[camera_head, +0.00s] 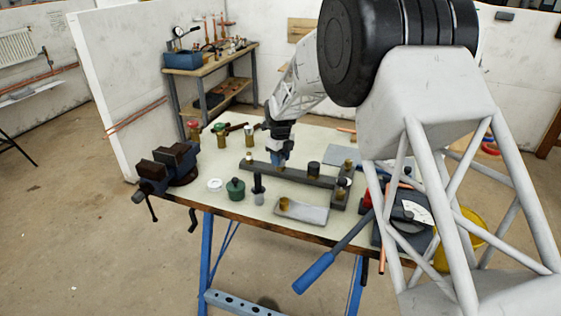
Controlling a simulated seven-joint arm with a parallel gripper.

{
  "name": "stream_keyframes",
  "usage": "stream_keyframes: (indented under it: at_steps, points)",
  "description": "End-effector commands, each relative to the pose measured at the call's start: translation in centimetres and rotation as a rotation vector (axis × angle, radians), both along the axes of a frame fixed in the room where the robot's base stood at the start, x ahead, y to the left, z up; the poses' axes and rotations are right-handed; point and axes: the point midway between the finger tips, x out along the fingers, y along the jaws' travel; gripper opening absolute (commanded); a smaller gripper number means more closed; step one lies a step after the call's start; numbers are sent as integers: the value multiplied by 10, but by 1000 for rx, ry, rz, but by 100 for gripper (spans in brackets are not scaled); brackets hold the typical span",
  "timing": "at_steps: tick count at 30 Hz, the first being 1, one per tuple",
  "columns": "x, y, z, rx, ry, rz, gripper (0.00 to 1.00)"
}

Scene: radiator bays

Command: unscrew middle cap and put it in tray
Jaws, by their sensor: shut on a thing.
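My gripper (279,160) reaches down to the dark bar (293,174) on the workbench. It is shut on the middle cap, which is mostly hidden by the fingers. I cannot tell whether the cap is still seated on its fitting. To the left on the bar stands a small pale and brass fitting (249,158). To the right is a black cap (314,167). The shallow grey tray (311,214) lies in front of the bar, with a brass piece (284,203) at its left end.
A green container (235,188), a white lid (214,185) and a dark-topped fitting (258,190) stand left of the tray. A vise (172,163) is on the bench's left corner. A blue-handled tool (318,270) juts over the front edge.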

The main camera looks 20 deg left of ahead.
Motion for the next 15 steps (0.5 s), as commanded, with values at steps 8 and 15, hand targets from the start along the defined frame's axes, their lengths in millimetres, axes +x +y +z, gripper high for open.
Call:
stream_keyframes:
  at_steps: [8,15]
  points:
    - [0,0,0,0,0,109,8]
    - [0,0,0,0,0,295,8]
